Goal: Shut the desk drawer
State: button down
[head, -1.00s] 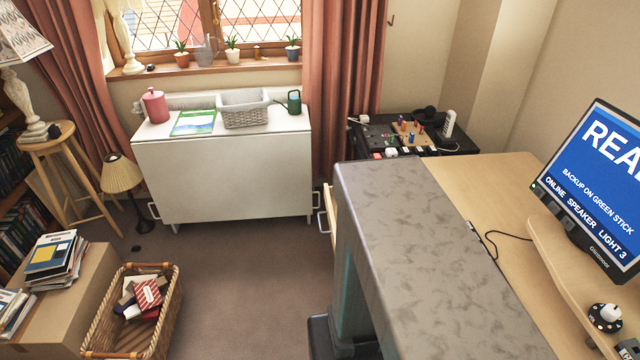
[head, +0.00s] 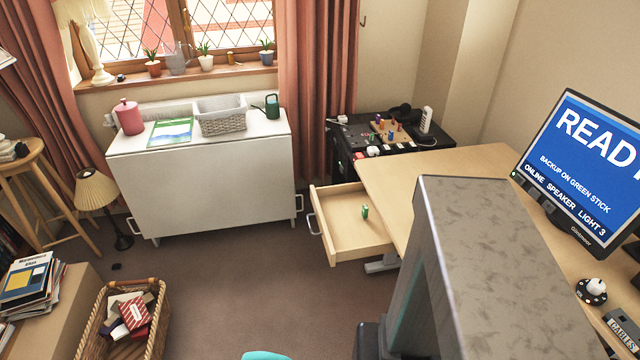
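The desk drawer (head: 345,241) is pulled out from the left side of the wooden desk (head: 400,172). My grey column stands in front of the desk and hides part of the desk's near edge. My gripper is not in view, though a small teal piece, perhaps of my arm, shows at the bottom edge.
A white cabinet (head: 205,185) stands beyond the drawer, below the window. The carpet (head: 230,285) left of the drawer is clear. A monitor (head: 580,165) stands on the desk.

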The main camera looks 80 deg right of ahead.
aim_at(346, 236)
jog(key=u, duration=0.95)
jog(key=k, duration=0.1)
jog(key=z, duration=2.2)
jog(key=i, duration=0.95)
jog(key=z, duration=0.15)
jog(key=k, duration=0.85)
jog(key=u, duration=0.1)
